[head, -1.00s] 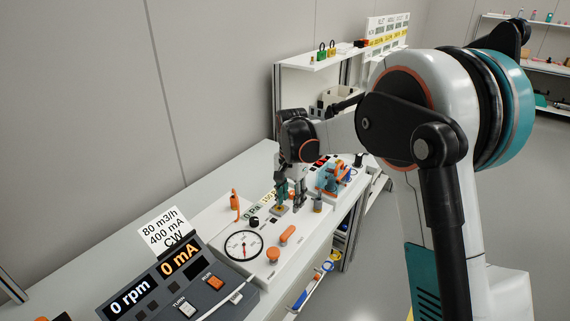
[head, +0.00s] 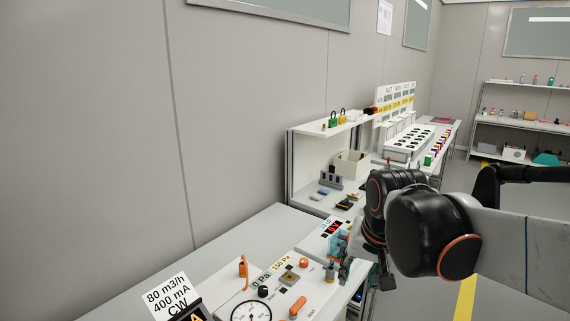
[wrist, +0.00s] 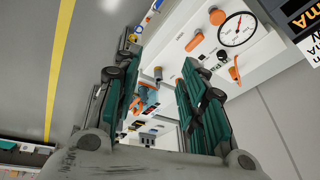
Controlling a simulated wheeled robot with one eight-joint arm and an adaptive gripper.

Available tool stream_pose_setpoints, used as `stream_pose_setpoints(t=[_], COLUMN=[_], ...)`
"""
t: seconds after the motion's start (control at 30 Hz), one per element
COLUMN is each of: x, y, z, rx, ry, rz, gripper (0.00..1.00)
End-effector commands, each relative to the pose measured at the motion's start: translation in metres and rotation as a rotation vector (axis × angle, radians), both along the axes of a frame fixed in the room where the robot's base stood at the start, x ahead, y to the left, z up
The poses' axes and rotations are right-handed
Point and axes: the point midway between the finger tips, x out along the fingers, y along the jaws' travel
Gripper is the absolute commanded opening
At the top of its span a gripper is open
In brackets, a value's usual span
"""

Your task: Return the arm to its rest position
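My gripper (wrist: 158,60) shows in the wrist view with its two teal fingers spread wide and nothing held between them. It is apart from the white bench panel (wrist: 180,25), which lies beyond the fingers. In the head view my arm reaches in from the right edge, bent at a black joint with an orange ring, and the wrist is beside the bench's right edge. The fingers there are mostly hidden or hard to tell from the things behind them.
The panel carries a round gauge (head: 252,312), an orange lever (head: 297,306) and a blue-orange device (head: 340,243) close to my wrist. A white shelf unit (head: 308,130) with padlocks stands behind. Open floor (head: 478,200) lies to the right.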

Motion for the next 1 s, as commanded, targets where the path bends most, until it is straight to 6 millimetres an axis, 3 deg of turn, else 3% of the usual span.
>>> stream_pose_setpoints(t=[0.2,0.5,0.7,1.0], x=[-0.056,-0.118,-0.137,-0.140], y=[-0.020,-0.039,-0.045,-0.046], z=[0.002,-0.016,-0.026,-0.028], rx=[-0.045,-0.125,-0.161,-0.167], ry=[-0.095,-0.216,-0.258,-0.266], rz=[0.086,0.195,0.234,0.243], gripper=[0.38,0.38,0.38,0.38])
